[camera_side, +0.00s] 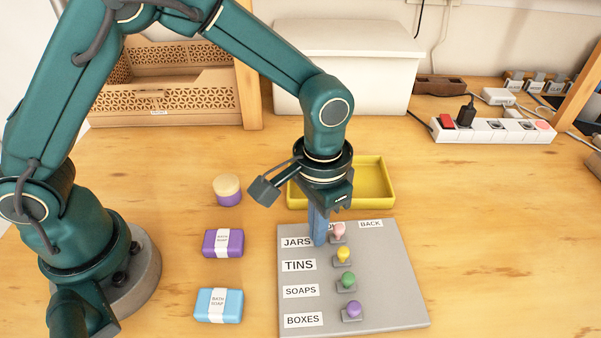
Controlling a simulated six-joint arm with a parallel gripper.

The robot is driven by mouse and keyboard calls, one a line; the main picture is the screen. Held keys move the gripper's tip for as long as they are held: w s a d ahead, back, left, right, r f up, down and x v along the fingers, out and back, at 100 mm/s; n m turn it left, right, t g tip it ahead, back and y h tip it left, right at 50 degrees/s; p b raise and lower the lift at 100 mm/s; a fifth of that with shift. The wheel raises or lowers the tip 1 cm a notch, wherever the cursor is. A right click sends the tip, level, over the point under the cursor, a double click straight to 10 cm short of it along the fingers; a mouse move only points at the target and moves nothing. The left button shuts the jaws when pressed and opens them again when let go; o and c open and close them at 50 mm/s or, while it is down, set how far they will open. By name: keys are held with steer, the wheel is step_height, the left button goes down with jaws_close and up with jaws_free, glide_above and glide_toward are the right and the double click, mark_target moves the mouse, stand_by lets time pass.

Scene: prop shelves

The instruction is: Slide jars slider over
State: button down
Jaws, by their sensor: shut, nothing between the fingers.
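A grey slider board (385,270) lies on the table with rows labelled JARS, TINS, SOAPS and BOXES. The jars slider has a pink knob (338,230) in the top row, just right of the JARS label (296,242). The knobs below it are yellow (343,254), green (347,280) and purple (353,309). A BACK label (370,224) is at the top right of the board. My gripper (319,240) points down, shut and empty, with its blue fingers immediately left of the pink knob. I cannot tell whether they touch. The fingers partly cover the JARS label and another label.
A yellow tray (376,180) stands behind the board. A purple jar with a wooden lid (228,190), a purple soap (223,243) and a blue soap (219,305) lie left of it. A power strip (495,132) is at the back right.

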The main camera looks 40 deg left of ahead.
steer(key=shift+s, duration=0.1)
steer(key=shift+s+a, duration=0.2)
steer(key=shift+a, duration=0.05)
step_height(320, 180, up, 7)
stand_by(0.7)
